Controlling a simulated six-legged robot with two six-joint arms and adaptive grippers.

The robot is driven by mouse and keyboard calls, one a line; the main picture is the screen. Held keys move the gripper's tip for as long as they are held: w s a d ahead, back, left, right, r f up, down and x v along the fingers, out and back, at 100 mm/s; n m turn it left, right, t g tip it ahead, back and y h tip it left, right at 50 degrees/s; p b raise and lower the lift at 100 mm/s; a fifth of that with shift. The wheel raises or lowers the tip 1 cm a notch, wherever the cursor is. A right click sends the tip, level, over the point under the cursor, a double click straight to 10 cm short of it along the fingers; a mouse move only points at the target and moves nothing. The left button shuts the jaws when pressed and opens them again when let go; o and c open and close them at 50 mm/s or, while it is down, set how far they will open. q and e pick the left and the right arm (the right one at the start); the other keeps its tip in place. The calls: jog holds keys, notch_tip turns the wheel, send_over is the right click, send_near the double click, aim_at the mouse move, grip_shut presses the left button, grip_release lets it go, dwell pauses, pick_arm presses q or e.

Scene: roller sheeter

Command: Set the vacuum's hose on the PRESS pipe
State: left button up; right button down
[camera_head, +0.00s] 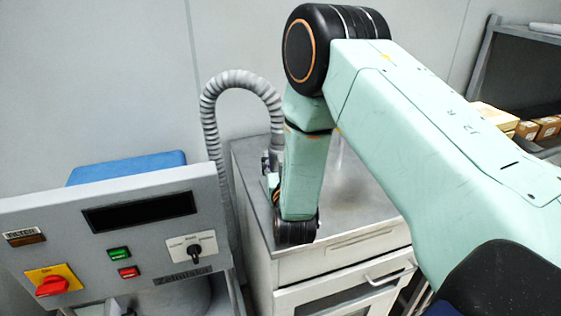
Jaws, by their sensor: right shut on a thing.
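The grey ribbed hose (211,120) arches up in front of the wall and comes down beside my right arm, over the metal-topped cabinet. My right gripper (270,168) shows only in part, behind my own arm link. It is at the lower end of the hose's right-hand side and is shut on it. The hose's very end is hidden by my gripper and arm. I cannot make out a pipe marked PRESS in this view. My left gripper is not in view.
A grey control panel (60,222) with a red switch (52,286), green and red buttons and a dark display stands at the left. A blue thing (126,167) is behind it. The cabinet top (365,195) is partly bare. Small boxes (530,129) lie at the far right.

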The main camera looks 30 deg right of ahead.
aim_at(280, 136)
jog(key=shift+r+p, duration=2.15)
jog(key=shift+r, duration=0.95)
jog(key=n+y, duration=0.1)
jog(key=n+t+y+p, duration=0.1)
jog(key=y, duration=0.1)
jog(key=shift+s+d+f, duration=0.1)
jog(key=shift+s+d, duration=0.1)
jog(key=shift+d, duration=0.1)
jog(key=shift+a+f+n, duration=0.1)
jog(key=shift+f+n, duration=0.05)
jog(key=shift+n, duration=0.15)
notch_tip(280, 136, down, 4)
jog(key=b, duration=0.2)
jog(key=shift+r+b, duration=0.25)
jog(key=shift+b, duration=0.1)
